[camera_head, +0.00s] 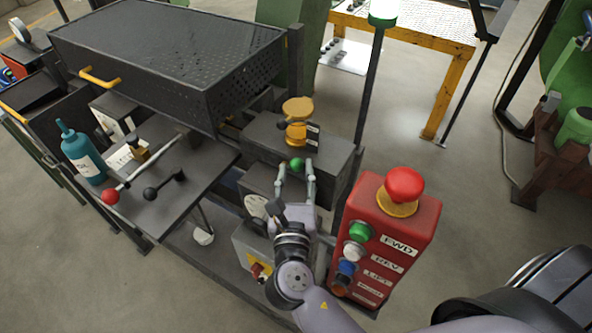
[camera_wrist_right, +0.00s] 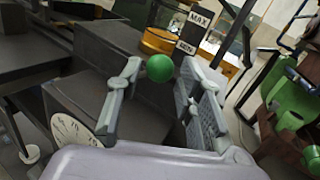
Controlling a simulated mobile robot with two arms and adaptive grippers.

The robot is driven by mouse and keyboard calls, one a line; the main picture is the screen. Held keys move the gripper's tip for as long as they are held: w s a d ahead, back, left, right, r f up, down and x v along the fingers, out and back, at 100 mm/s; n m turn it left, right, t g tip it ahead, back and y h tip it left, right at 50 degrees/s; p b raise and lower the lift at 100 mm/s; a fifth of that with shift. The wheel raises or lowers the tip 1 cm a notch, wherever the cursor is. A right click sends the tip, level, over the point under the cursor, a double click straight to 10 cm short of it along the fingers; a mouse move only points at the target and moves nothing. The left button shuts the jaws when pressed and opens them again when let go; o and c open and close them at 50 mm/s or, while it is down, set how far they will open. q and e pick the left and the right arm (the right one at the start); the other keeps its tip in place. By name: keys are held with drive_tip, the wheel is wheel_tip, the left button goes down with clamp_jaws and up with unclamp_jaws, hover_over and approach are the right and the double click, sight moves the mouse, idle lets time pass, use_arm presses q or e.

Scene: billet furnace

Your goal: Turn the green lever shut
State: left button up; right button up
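The green lever shows as a round green knob (camera_head: 297,164) at the front of a dark box, below a yellow fitting. It also shows in the right wrist view (camera_wrist_right: 160,68). My right gripper (camera_head: 296,172) is open, with one finger on each side of the knob. In the right wrist view, the fingers (camera_wrist_right: 160,82) stand apart, and the left fingertip is very close to the knob; I cannot tell whether it touches. The lever's shaft is hidden. My left gripper is not in view.
A red control box (camera_head: 392,235) with a red mushroom button stands right of my right arm. A dark shelf with a red-knobbed lever (camera_head: 110,197) and a black-knobbed lever (camera_head: 150,193) is at left. A dial gauge (camera_wrist_right: 72,132) sits just left of the gripper.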

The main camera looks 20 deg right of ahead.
drive_tip(key=shift+w+d, duration=0.25)
drive_tip(key=shift+w, duration=0.25)
clamp_jaws()
idle(0.4)
